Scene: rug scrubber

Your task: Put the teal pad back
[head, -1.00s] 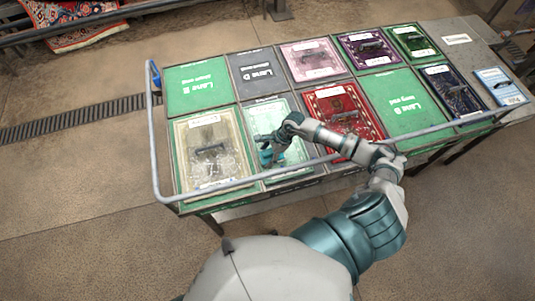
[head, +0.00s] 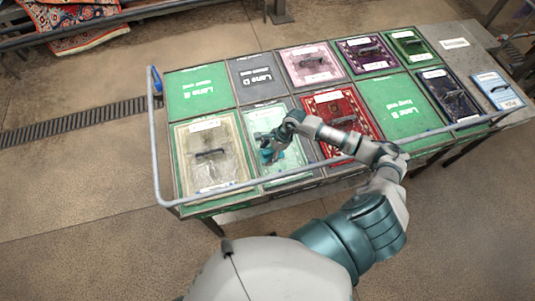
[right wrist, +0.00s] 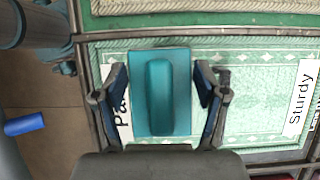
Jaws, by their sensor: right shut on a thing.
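The teal pad (right wrist: 162,92) is a flat block with a raised, rounded grip, between the fingers of my right gripper (right wrist: 160,88) in the right wrist view. The gripper is shut on it, over a pale green patterned rug (right wrist: 255,85) with white labels. In the head view my right gripper (head: 268,154) is over the same pale green rug (head: 264,119), and the pad is mostly hidden by the gripper. I cannot tell whether the pad touches the rug. My left gripper is not in view.
A beige rug (head: 228,173) lies left of the pale green one, and a red rug (head: 320,105) lies right. Other panels fill the table. A grey rail (head: 154,140) runs along the table's left and front edges. A blue-white card (head: 492,80) lies at the right.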

